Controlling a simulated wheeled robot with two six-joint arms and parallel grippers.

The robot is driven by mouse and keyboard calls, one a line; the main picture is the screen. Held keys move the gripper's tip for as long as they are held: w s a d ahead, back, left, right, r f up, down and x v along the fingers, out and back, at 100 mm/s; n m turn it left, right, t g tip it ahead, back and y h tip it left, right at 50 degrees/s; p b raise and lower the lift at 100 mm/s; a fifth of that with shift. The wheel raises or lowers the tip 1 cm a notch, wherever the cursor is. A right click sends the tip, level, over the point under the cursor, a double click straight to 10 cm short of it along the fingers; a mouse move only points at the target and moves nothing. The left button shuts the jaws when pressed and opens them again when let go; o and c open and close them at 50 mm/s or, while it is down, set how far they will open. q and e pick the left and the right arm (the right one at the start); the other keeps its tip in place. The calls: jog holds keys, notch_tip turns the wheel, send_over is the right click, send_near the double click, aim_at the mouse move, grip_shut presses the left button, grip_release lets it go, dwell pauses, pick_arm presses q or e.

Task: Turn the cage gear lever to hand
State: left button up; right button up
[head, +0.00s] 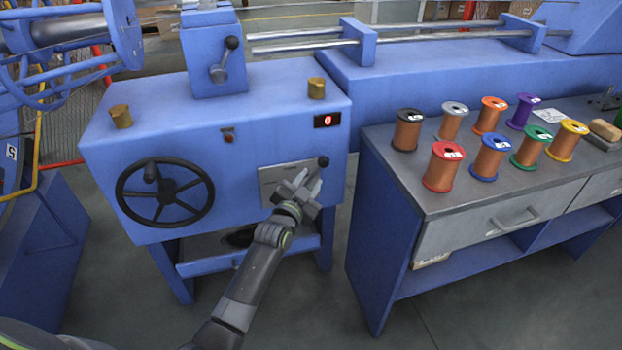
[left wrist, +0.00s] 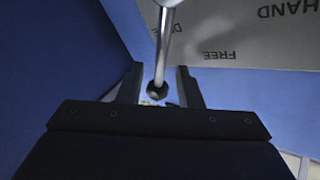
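The cage gear lever is a metal rod (left wrist: 165,45) with a round black knob, on a grey plate (head: 270,174) at the lower right of the blue cabinet front. The knob (head: 323,161) is at the plate's upper right corner. In the left wrist view, the knob (left wrist: 157,91) appears between my left gripper's fingers (left wrist: 160,88), with gaps on both sides. The upside-down words HAND and FREE show there; a label starting with D is partly hidden. My left gripper (head: 303,182) is open in front of the plate and covers part of it. My right gripper is out of view.
A black handwheel (head: 165,192) is left of the plate on the cabinet. A red display (head: 327,121) reading 0 is above the plate. A bench (head: 400,165) with several coloured wire spools stands to the right, with a narrow floor gap between.

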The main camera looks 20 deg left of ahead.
pick_arm(q)
jog(key=shift+w, duration=0.8)
grip_shut()
